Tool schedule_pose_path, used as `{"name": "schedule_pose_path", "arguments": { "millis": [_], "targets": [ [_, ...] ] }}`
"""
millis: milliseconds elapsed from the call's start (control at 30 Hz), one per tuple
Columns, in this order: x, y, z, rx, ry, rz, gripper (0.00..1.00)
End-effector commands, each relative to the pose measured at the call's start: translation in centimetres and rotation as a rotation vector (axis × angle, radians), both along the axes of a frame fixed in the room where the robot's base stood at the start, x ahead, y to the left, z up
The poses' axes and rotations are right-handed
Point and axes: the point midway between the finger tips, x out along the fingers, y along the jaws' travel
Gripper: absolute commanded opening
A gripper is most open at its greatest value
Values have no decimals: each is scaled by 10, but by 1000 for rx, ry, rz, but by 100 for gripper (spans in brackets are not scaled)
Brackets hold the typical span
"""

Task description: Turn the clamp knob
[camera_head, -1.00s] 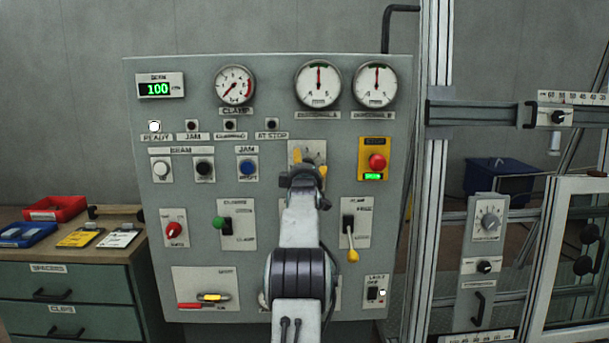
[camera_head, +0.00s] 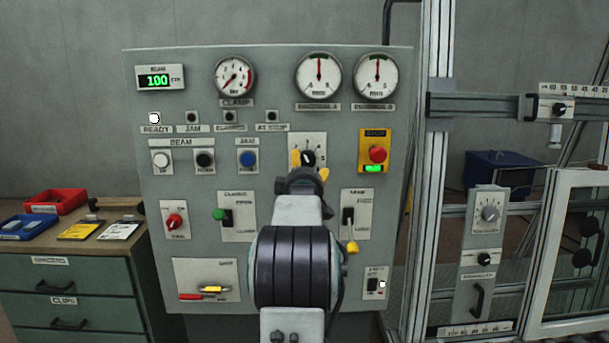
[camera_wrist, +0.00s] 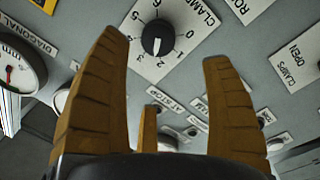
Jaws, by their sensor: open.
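The clamp knob (camera_wrist: 158,38) is a round black knob with a white mark, on a white numbered plate lettered CLAMP. In the wrist view it shows at the top middle, beyond the fingertips and between their lines. In the head view the knob (camera_head: 308,158) shows just above my gripper (camera_head: 309,169), and the lower part of its plate is hidden.
The grey control panel (camera_head: 330,125) carries gauges, buttons and levers. A red stop button (camera_head: 377,154) is right of the knob, a blue button (camera_head: 248,159) left. A green-knobbed lever (camera_head: 220,215) and yellow-tipped lever (camera_head: 351,246) sit lower. An aluminium frame post (camera_head: 433,150) stands at right.

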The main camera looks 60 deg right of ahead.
Motion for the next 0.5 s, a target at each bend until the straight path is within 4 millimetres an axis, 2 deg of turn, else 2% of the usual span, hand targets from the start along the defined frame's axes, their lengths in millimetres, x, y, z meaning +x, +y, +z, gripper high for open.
{"name": "schedule_pose_path", "arguments": {
  "millis": [200, 500],
  "targets": [
    [-8, 14, 0, 0, 0, 1, 74],
    [-11, 20, -1, 0, 0, 1, 74]
  ]
}}
